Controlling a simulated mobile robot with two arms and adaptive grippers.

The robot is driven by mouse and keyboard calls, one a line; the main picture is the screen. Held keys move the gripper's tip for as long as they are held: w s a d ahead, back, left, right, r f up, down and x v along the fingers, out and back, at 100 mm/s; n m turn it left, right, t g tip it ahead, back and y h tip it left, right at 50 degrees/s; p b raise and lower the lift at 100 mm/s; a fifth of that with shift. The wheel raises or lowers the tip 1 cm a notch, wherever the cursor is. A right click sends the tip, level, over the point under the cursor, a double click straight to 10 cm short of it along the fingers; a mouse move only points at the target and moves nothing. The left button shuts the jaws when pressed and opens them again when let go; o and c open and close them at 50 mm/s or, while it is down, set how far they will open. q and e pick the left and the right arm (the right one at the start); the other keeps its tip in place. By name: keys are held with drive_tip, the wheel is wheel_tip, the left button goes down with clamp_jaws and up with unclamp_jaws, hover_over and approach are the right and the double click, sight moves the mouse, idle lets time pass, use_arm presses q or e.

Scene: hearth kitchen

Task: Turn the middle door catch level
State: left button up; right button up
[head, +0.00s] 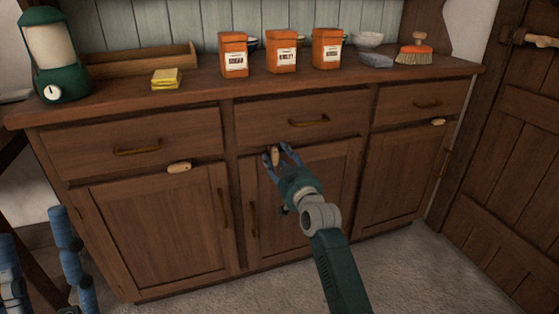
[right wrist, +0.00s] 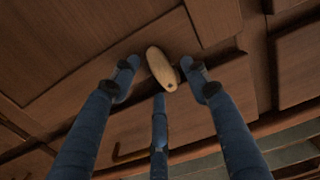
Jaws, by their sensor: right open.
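The middle door catch (head: 275,156) is a small pale wooden oval above the middle cupboard door (head: 305,200). It stands near upright, its long side up and down. My right gripper (head: 282,153) is open with its blue fingers around the catch. In the right wrist view the catch (right wrist: 160,66) lies between the spread fingertips, with the third finger's tip close to its end. I cannot tell whether any finger touches it. My left gripper (head: 36,228) is at the lower left edge, partly cut off, fingers apart and away from the cupboard.
The left catch (head: 179,167) and right catch (head: 438,122) lie about level. Drawers with handles sit above the doors; the middle drawer handle (head: 309,122) is near my gripper. Orange canisters (head: 281,52), a green lantern (head: 50,50) and a brush (head: 415,52) stand on top.

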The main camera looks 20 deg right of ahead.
clamp_jaws()
